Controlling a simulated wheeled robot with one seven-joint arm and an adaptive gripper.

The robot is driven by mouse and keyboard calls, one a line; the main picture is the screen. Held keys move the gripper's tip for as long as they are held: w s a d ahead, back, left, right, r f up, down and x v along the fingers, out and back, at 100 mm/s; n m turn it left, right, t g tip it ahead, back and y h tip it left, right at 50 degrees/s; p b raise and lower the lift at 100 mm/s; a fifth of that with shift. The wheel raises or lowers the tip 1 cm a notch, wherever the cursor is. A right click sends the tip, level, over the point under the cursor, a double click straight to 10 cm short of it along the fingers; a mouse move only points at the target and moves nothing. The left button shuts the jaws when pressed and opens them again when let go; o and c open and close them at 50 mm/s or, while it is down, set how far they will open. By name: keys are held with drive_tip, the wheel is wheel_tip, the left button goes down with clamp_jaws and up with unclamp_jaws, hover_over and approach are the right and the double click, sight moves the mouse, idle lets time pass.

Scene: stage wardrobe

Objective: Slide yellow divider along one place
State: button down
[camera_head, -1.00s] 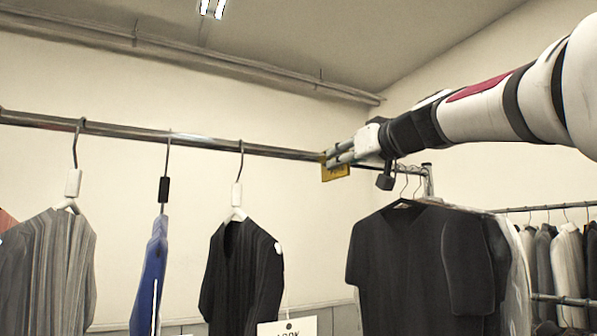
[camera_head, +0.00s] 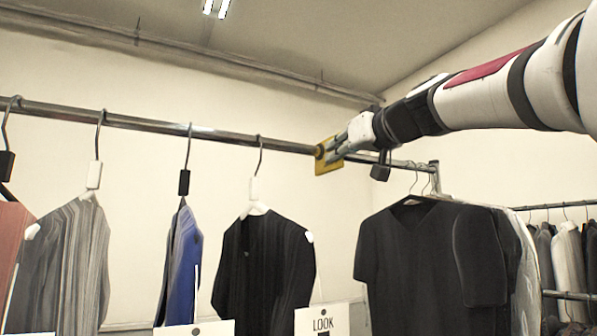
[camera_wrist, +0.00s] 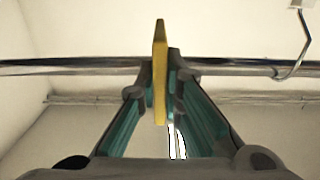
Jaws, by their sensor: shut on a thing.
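The yellow divider (camera_head: 322,167) is a thin plate on the metal rail (camera_head: 220,133), right of the black garment's hanger. My gripper (camera_head: 336,150) reaches in from the right and is shut on the divider. In the wrist view the divider (camera_wrist: 160,45) stands edge-on between my fingertips (camera_wrist: 158,90), across the rail (camera_wrist: 70,66). Part of the divider and the rail behind it are hidden by my fingers.
Left of the divider hang a black garment (camera_head: 262,265), a blue one (camera_head: 183,265), a grey striped one (camera_head: 65,260) and a reddish one (camera_head: 10,250). Black shirts (camera_head: 415,250) hang to the right. The rail between divider and nearest left hanger (camera_head: 257,187) is bare.

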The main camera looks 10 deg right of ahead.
drive_tip(key=s+a, duration=0.1)
drive_tip(key=a, duration=0.2)
drive_tip(key=s+a, duration=0.1)
drive_tip(key=a, duration=0.2)
drive_tip(key=s+a+p, duration=0.1)
drive_tip(key=a, duration=0.2)
drive_tip(key=c, duration=1.7)
unclamp_jaws()
drive_tip(key=v, duration=1.2)
